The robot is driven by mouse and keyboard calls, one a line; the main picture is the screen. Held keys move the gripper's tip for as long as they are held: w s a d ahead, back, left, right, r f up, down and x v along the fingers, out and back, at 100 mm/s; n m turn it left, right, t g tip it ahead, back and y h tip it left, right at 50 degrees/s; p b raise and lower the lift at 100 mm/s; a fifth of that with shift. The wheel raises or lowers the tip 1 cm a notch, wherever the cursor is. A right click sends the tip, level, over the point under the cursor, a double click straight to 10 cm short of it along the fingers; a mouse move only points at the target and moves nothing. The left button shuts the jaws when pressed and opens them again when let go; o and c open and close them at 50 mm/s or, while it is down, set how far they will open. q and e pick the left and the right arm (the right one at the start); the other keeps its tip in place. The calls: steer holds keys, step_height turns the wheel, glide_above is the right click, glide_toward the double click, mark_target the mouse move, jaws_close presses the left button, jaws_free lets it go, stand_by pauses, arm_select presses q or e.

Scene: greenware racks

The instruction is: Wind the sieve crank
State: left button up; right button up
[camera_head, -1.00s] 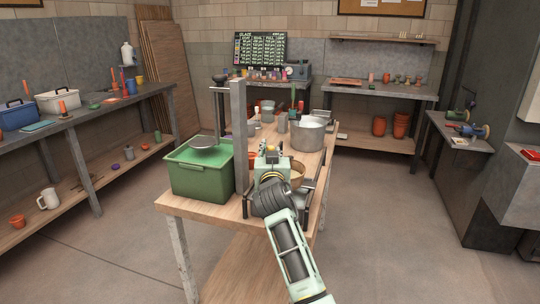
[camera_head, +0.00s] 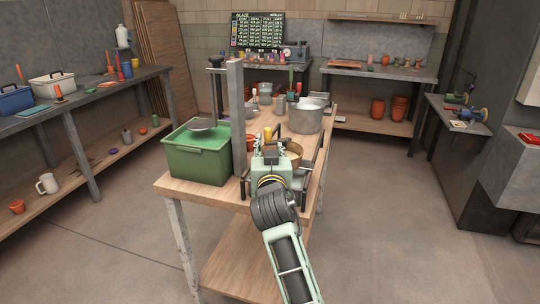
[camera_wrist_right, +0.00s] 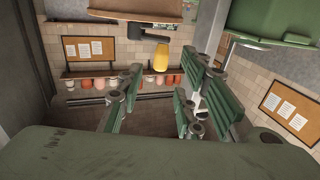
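The crank's yellow grip (camera_wrist_right: 161,59) hangs from a dark arm (camera_wrist_right: 150,34) at the upper middle of the right wrist view. In the head view a yellow piece (camera_head: 267,133) shows just beyond my right gripper (camera_head: 270,150). In the wrist view my right gripper (camera_wrist_right: 155,100) has its green fingers spread apart, with nothing held between them. The yellow grip appears in the gap between the fingers, and contact is not visible. My left gripper is not in view.
The wooden table (camera_head: 175,187) carries a brown bowl (camera_head: 293,149) and a large metal pot (camera_head: 306,118) beyond my right arm. The tub and post stand close on the left. Open floor (camera_head: 390,230) lies to the right.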

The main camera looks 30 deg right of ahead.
steer(key=v, duration=0.2)
steer(key=shift+s+a, duration=0.15)
steer(key=shift+s, duration=0.2)
